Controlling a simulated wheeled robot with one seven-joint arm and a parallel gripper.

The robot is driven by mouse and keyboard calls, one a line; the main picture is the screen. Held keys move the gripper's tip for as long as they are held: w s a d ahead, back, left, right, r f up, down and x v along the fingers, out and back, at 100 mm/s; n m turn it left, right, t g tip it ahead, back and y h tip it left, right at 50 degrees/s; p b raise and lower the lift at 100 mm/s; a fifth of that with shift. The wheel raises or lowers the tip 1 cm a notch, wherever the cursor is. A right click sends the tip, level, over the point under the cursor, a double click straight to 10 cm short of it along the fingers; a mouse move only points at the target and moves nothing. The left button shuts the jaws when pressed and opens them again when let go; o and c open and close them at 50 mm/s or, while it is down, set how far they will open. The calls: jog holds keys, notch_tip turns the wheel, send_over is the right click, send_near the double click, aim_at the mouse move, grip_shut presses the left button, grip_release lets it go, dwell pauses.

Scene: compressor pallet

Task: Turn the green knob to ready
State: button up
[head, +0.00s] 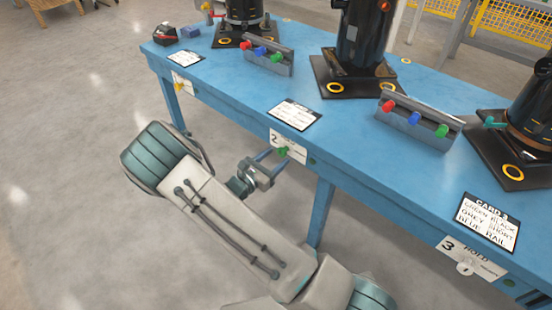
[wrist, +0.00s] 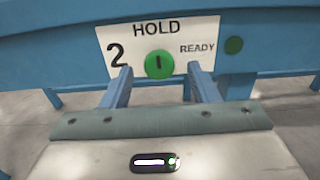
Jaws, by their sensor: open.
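The green knob (wrist: 159,65) sits on a white plate (wrist: 195,38) marked "2", "HOLD" above and "READY" to the right. Its dark pointer line is upright, toward HOLD. In the head view the knob (head: 282,152) is on the front edge of the blue table. My gripper (wrist: 164,82) is open, with one finger on each side of the knob in the wrist view. In the head view my gripper (head: 271,165) is close in front of the plate. I cannot tell whether the fingers touch the knob.
The blue table (head: 230,92) holds dark compressors (head: 362,40) and grey racks with coloured knobs (head: 418,118). Another plate, marked "3" (head: 470,258), has a white knob. A plate with a yellow knob (head: 181,86) is at the left. Open floor lies before the table.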

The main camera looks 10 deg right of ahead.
jog(key=shift+w+d, duration=0.4)
jog(key=shift+d, duration=0.15)
jog(key=c, duration=1)
jog(key=shift+o, duration=0.2)
